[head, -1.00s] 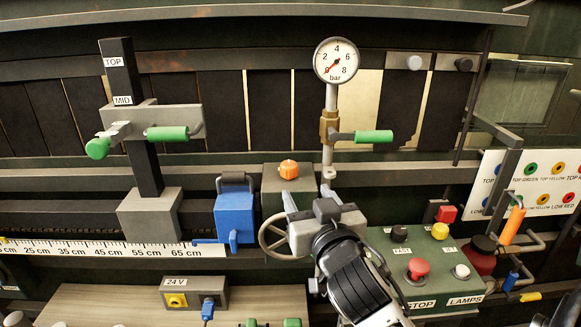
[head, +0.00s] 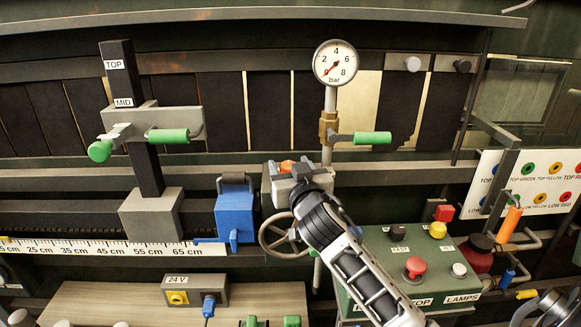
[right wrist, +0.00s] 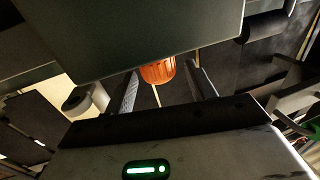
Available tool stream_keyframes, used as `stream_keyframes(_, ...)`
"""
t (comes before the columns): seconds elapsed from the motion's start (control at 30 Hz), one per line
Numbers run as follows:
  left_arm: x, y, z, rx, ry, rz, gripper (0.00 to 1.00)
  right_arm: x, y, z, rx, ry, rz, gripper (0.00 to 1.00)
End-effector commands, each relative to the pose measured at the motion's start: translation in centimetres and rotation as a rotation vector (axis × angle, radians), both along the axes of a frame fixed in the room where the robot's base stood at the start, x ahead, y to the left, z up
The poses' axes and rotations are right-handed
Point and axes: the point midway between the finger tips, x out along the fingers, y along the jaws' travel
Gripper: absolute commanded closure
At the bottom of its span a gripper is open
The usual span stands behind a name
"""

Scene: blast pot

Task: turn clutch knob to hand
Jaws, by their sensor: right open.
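In the right wrist view the ribbed orange knob (right wrist: 158,71) shows below the box's edge, between the two spread fingers of my right gripper (right wrist: 163,77). Gaps show on both sides of it, with the left finger nearer. The right gripper is open and holds nothing. My left gripper is not in view.
A blue block (head: 235,212) stands left of the gripper and a grey handwheel (head: 280,236) just below. The gauge pipe (head: 329,140) with a green lever (head: 372,138) rises close to the right.

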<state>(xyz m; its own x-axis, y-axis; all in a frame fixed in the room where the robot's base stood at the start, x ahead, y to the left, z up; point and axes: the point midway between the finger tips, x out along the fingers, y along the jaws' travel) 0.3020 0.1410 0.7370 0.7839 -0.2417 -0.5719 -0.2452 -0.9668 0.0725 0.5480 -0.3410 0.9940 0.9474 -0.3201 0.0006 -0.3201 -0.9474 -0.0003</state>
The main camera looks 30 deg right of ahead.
Motion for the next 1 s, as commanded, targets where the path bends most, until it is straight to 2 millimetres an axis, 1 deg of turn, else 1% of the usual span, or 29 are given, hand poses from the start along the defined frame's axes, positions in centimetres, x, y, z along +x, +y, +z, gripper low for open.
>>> stream_keyframes(0.03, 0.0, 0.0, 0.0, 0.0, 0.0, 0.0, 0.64, 0.0, 0.0, 0.0, 0.0, 0.0, 0.0, 0.53)
stream_keyframes(0.07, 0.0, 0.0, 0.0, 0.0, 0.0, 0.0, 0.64, 0.0, 0.0, 0.0, 0.0, 0.0, 0.0, 0.61)
stream_keyframes(0.1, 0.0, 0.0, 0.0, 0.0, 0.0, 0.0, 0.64, 0.0, 0.0, 0.0, 0.0, 0.0, 0.0, 0.72)
stream_keyframes(0.17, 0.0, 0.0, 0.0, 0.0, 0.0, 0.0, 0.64, 0.0, 0.0, 0.0, 0.0, 0.0, 0.0, 0.89)
stream_keyframes(0.37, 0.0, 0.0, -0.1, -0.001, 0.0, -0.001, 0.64, 0.0, 0.0, -0.1, 0.0, 0.0, -0.005, 0.89)
stream_keyframes(0.57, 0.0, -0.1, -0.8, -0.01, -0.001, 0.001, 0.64, 0.0, 0.2, -0.3, 0.004, -0.001, -0.055, 0.89)
stream_keyframes(0.77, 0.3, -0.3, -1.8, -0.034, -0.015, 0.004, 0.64, 0.1, 0.5, -0.6, 0.011, -0.002, -0.177, 0.89)
stream_keyframes(1.0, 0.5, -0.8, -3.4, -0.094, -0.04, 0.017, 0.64, 0.4, 0.8, -0.9, 0.011, -0.002, -0.379, 0.89)
